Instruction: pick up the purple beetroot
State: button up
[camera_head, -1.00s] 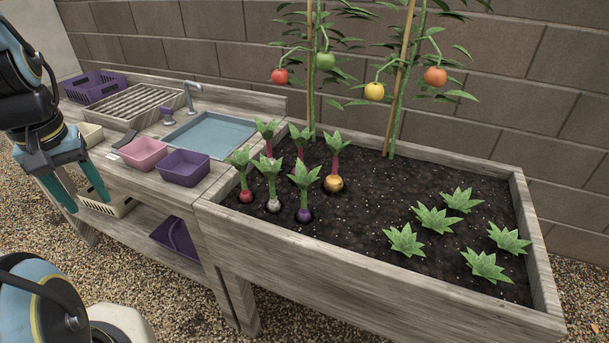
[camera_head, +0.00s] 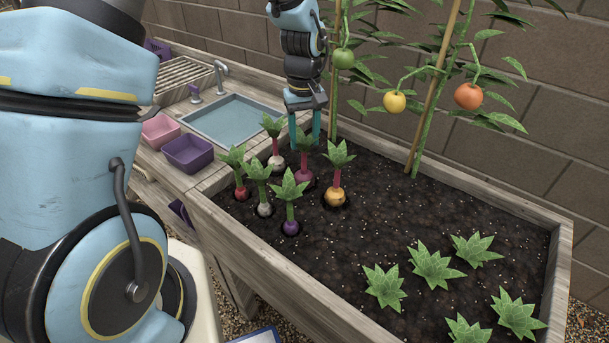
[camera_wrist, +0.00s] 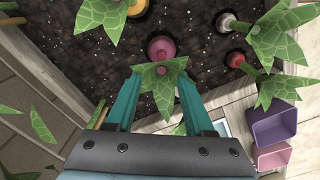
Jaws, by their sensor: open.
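The magenta-purple beetroot (camera_head: 304,176), with a red stem and green leaves, stands in the soil in the back of the root group. It also shows in the wrist view (camera_wrist: 162,48). My gripper (camera_head: 305,142) is open and empty, pointing down above it. In the wrist view, its teal fingers (camera_wrist: 158,88) flank the leaf tuft; the root sits just beyond the tips. I cannot tell whether the fingers touch the leaves. A darker purple root (camera_head: 290,227) with a green stem stands nearer the front edge.
A golden root (camera_head: 335,197), a white one (camera_head: 264,210), a red one (camera_head: 242,192) and a pale one (camera_head: 277,163) stand close around. Tomato plants, with a yellow tomato (camera_head: 395,102), rise behind. A purple bin (camera_head: 188,153) and blue basin (camera_head: 226,120) are left.

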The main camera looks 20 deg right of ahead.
aim_at(304, 149)
jog(key=shift+s+a+f+p, duration=0.1)
jog(key=shift+f+p, duration=0.9)
jog(key=shift+f, duration=1.75)
grip_shut()
